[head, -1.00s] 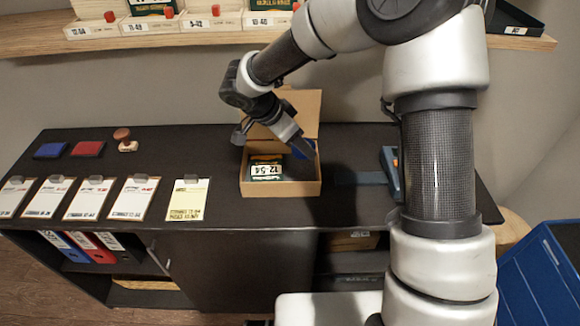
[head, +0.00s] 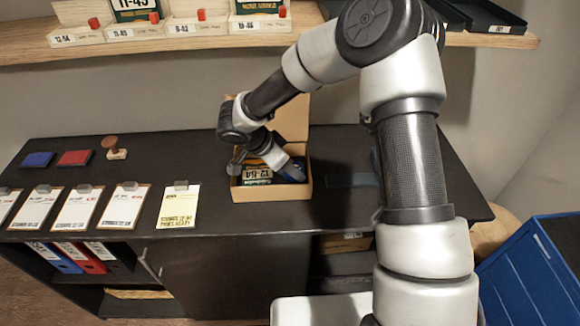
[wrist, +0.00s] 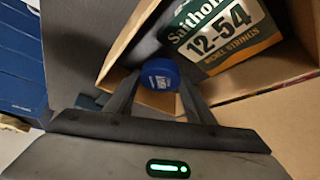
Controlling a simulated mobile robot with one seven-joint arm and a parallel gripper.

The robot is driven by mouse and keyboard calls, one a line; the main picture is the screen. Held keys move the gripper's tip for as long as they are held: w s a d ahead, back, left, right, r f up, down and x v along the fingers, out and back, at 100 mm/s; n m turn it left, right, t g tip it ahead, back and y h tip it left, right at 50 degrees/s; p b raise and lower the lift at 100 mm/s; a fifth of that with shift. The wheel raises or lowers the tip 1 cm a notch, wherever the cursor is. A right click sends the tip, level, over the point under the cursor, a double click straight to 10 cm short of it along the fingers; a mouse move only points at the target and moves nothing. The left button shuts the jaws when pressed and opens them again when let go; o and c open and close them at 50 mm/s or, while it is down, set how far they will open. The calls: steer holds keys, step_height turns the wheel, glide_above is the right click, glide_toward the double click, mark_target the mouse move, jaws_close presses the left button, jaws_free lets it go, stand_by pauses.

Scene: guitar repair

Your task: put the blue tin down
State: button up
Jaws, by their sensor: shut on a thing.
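The blue tin (wrist: 160,75) is a small round tin between my gripper's fingertips in the wrist view. A bit of its blue shows in the head view (head: 293,172). My gripper (head: 288,172) is shut on it and reaches down into the open cardboard box (head: 272,195). A green and white string packet marked 12-54 (head: 257,172) lies in the box to the left of the tin. It also shows in the wrist view (wrist: 222,40). I cannot tell whether the tin touches the box floor; the fingers and arm hide part of it.
The box stands on a dark cabinet top (head: 130,165), its lid raised behind. Clipboards (head: 125,207), ink pads (head: 75,158) and a wooden stamp (head: 115,150) lie to the left. A wooden shelf (head: 200,45) runs above. A blue crate (head: 545,275) stands at the right.

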steer(key=shift+f, duration=0.15)
steer(key=o, duration=0.8)
steer(key=shift+c, duration=0.2)
steer(key=shift+a+r+p, duration=0.15)
steer(key=shift+r+p, duration=0.2)
steer(key=shift+r, duration=0.2)
steer(key=v, duration=1.1)
steer(key=shift+s, duration=0.2)
steer(key=shift+a+r, duration=0.1)
